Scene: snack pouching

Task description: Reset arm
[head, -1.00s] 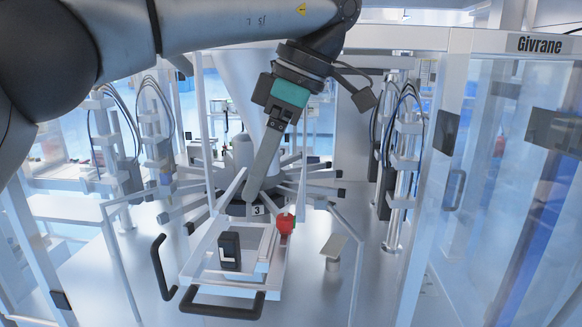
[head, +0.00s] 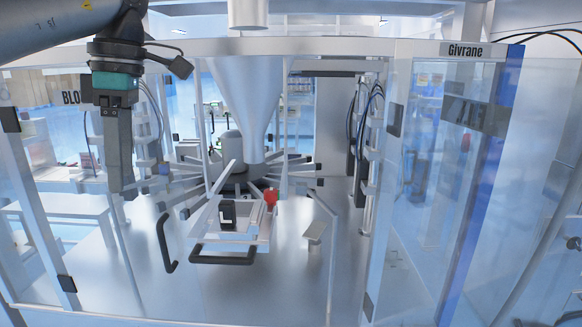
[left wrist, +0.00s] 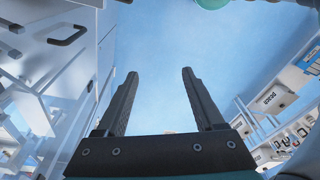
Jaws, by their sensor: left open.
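My left gripper (head: 121,185) hangs pointing down at the left of the head view, in front of the machine's left side. In the left wrist view its two dark fingers (left wrist: 158,75) stand wide apart with nothing between them. My left arm comes in from the upper left. My right gripper is in neither view now.
A clear-walled machine labelled Givrane (head: 465,50) fills the middle and right. Inside are a steel hopper (head: 245,100), a tray with a black handle (head: 222,259) and a red knob (head: 271,197). A transparent panel (head: 500,180) stands at the right.

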